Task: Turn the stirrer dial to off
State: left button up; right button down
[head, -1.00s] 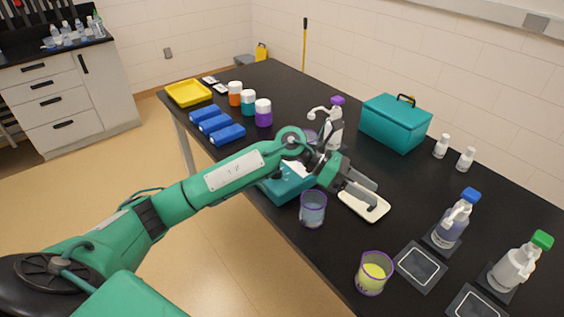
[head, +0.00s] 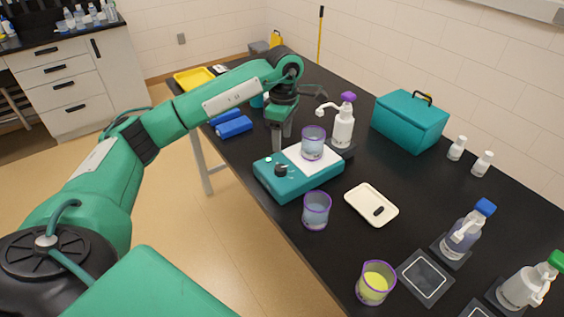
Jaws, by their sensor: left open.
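The stirrer is a teal box (head: 294,188) with a white top plate (head: 325,166), near the table's front edge in the head view. Its dial is a small black knob (head: 281,170) on the left part of the box. The dial's setting is too small to read. A purple-rimmed beaker (head: 313,143) with bluish liquid stands on the plate. My left gripper (head: 279,147) points down with open jaws, above and behind the dial, apart from it as far as I can tell. My right gripper is not in view.
A beaker of bluish liquid (head: 316,211) stands close in front of the stirrer. A white tray (head: 371,205) lies to the right, and a yellow-filled beaker (head: 375,283) stands nearer. A purple-capped dispenser bottle (head: 343,122) stands behind the stirrer. A teal case (head: 410,122) is farther back.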

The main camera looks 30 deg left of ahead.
aim_at(281, 167)
pick_arm(q)
notch_tip(281, 167, down, 4)
jog(key=shift+s+r+p, duration=0.1)
jog(key=shift+s+p, duration=0.05)
jog(key=shift+p, duration=0.25)
notch_tip(281, 167, down, 6)
jog(key=shift+s+d+f+p, duration=0.1)
jog(key=shift+s+f+p, duration=0.05)
jog(key=shift+p, duration=0.4)
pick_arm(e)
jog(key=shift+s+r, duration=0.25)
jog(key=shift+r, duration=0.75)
pick_arm(q)
jog(key=c, duration=1)
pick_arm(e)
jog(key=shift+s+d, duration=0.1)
